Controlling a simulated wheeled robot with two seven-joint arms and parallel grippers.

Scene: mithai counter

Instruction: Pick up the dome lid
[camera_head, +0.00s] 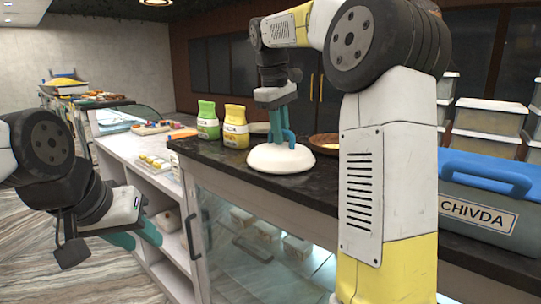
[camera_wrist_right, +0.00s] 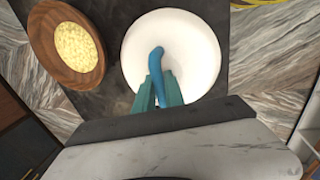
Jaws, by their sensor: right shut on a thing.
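The dome lid (camera_head: 281,159) is a low white dome with a blue upright handle, on the dark counter top in the head view. In the right wrist view the dome lid (camera_wrist_right: 197,48) fills the upper middle, its blue handle between my fingers. My right gripper (camera_head: 281,134) points down and is shut on the handle; its teal fingers also show in the right wrist view (camera_wrist_right: 157,92). I see no clear gap under the lid's rim. My left gripper (camera_head: 140,236) hangs low at the left, empty, its teal fingers apart.
A green-labelled jar (camera_head: 207,122) and a yellow jar (camera_head: 235,128) stand left of the lid. A wooden bowl (camera_wrist_right: 42,45) of pale yellow bits sits close beside it. A blue-lidded CHIVDA box (camera_head: 480,205) and stacked tubs (camera_head: 487,120) stand at the right.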

